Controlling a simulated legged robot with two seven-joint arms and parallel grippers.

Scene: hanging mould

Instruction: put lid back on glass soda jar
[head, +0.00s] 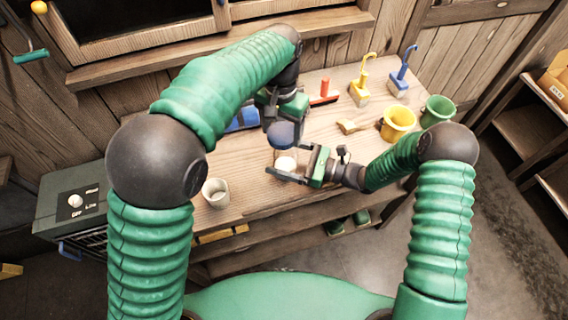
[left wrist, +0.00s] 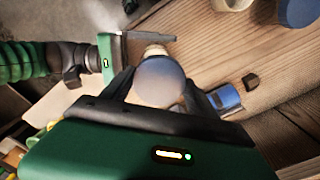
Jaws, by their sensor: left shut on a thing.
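My left gripper (head: 281,121) reaches over the table from above and is shut on the blue-grey rounded lid (head: 281,136). In the left wrist view the lid (left wrist: 160,74) sits between the fingers, blue shading to pale. The glass soda jar (head: 286,163), with something whitish showing, is just below the lid. The lid looks close above it; I cannot tell whether they touch. My right gripper (head: 290,167) comes from the right with its fingers on either side of the jar. Whether they press on it is unclear. In the left wrist view the lid hides most of the jar.
A pale cup (head: 216,193) stands at the table's front left. A blue object (head: 243,119) lies behind my left gripper. A red tool (head: 323,94), a yellow cup (head: 398,123) and a green cup (head: 438,110) stand towards the back and right. Bare wood (head: 247,183) lies left of the jar.

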